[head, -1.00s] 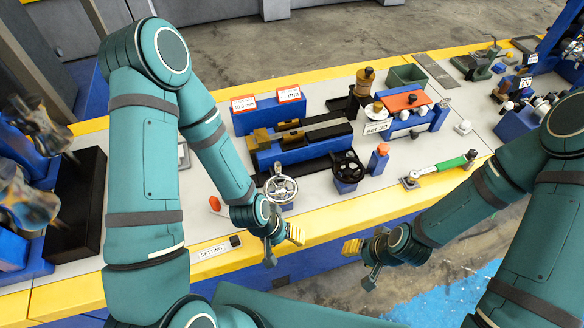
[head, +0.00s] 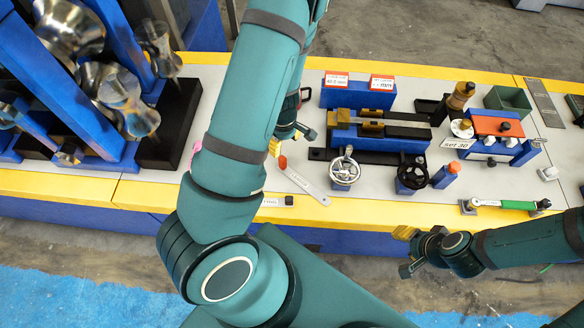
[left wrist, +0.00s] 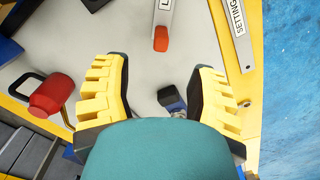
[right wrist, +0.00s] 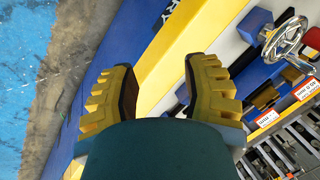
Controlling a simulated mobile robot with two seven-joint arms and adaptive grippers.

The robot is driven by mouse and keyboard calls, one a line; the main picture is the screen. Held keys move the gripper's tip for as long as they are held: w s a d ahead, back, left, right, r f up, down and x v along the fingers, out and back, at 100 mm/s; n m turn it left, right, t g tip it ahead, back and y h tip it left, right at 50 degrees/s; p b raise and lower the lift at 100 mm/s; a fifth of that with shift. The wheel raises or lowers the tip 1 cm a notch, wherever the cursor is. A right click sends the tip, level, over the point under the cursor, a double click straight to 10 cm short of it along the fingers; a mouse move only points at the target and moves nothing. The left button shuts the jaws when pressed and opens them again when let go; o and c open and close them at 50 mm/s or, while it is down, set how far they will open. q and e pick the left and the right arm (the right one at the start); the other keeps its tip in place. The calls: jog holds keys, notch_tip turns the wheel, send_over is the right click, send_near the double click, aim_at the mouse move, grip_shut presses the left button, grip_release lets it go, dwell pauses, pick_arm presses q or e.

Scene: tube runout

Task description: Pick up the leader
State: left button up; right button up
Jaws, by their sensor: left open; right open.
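A flat grey strip (head: 307,187) with an orange-red tip lies on the bench top, left of the silver handwheel. It also shows in the left wrist view (left wrist: 164,18), with a cut-off label starting with "L". I take it for the leader, but cannot read the label. My left gripper (head: 290,140) is open and empty above the bench, near the red tip. In the left wrist view the open fingers (left wrist: 158,72) point toward the strip, with the tip a little beyond them. My right gripper (head: 408,250) is open and empty in front of the bench edge.
A blue fixture with a silver handwheel (head: 345,170) and a black handwheel (head: 411,176) stands right of the strip. A green-handled tool (head: 505,205) lies farther right. A red knob (left wrist: 52,95) is beside the left fingers. A black tray (head: 172,125) stands at left.

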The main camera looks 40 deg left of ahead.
pick_arm(q)
jog(key=b, duration=0.3)
send_over(285, 169)
jog(key=f, duration=0.8)
jog(key=shift+w+a, duration=0.3)
jog(key=shift+w, duration=0.05)
jog(key=shift+s+d+f+b, duration=0.1)
jog(key=shift+f+b, duration=0.55)
jog(key=shift+f, duration=0.8)
jog(key=shift+s+f+b, duration=0.1)
jog(key=shift+f+b, duration=0.5)
jog(key=shift+f, duration=0.85)
pick_arm(e)
jog(key=shift+g, duration=0.3)
jog(key=f, duration=0.1)
jog(key=s+f, duration=0.1)
jog(key=f, duration=0.3)
jog(key=shift+s+a+f, duration=0.15)
jog(key=shift+s+f, duration=0.1)
jog(key=shift+s, duration=0.15)
pick_arm(q)
grip_shut()
